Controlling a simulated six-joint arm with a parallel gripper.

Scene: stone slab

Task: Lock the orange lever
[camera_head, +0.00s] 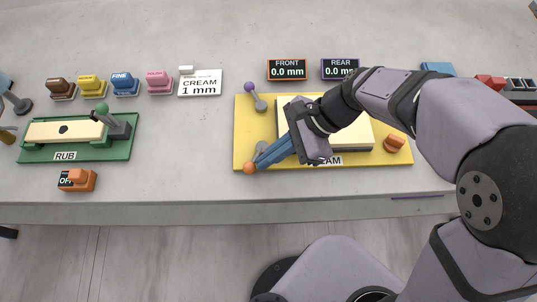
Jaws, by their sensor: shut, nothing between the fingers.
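The orange lever's round knob (249,168) sits at the front left corner of the yellow board (244,132). My gripper (258,165) is shut, with its blue fingers pointing down and left right beside the orange knob. It looks very near or touching; I cannot tell which. Part of the lever's grey base (262,148) shows behind the fingers. My fingers and wrist hide the rest of the lever and part of the cream block (352,138) on the board.
A lever with a purple knob (249,87) stands at the board's back left. An orange knob (394,143) is at its right. A green board (80,151) labelled RUB is at left, with an orange OFF switch (77,180). Colored blocks and a white CREAM sign (200,84) stand behind.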

